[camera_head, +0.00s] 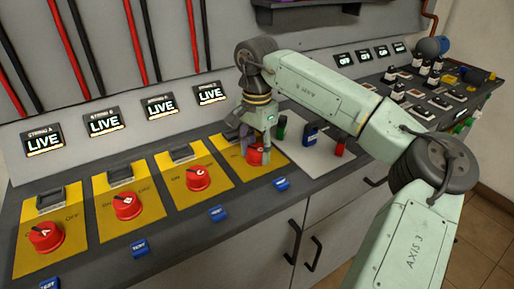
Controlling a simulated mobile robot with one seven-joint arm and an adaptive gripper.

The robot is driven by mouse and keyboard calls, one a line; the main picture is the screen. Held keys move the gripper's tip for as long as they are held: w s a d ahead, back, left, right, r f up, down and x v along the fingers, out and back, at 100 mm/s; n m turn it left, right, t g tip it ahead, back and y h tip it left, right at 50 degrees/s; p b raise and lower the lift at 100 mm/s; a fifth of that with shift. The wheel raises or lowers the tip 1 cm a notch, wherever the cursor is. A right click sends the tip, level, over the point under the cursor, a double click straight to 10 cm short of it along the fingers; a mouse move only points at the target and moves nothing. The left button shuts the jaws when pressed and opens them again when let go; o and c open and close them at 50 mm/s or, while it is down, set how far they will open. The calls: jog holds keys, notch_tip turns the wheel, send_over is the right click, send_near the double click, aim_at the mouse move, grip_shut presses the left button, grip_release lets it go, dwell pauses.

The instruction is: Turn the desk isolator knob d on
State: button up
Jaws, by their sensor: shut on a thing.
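Several red isolator knobs sit on yellow plates along the sloped desk. My gripper (258,143) points down over the rightmost one, the red knob (257,157) on the fourth yellow plate (228,172), and is shut on it. The gripper covers part of this knob and its markings, so I cannot read its setting. The display (209,93) above that plate reads LIVE. The other red knobs (198,178), (127,205) and (46,237) stand free to the left.
Blue TEST buttons (217,214) line the desk's front edge. A pale panel (310,160) with green, blue and red handles lies just right of my gripper. Red and black cables (138,40) run down the back wall. Cabinet handles (293,241) are below.

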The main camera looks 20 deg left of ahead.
aim_at(257, 148)
jog(key=shift+n, duration=1)
jog(key=o, duration=1.2)
jog(key=shift+r, duration=0.1)
notch_tip(257, 148, up, 12)
jog(key=shift+f, duration=0.1)
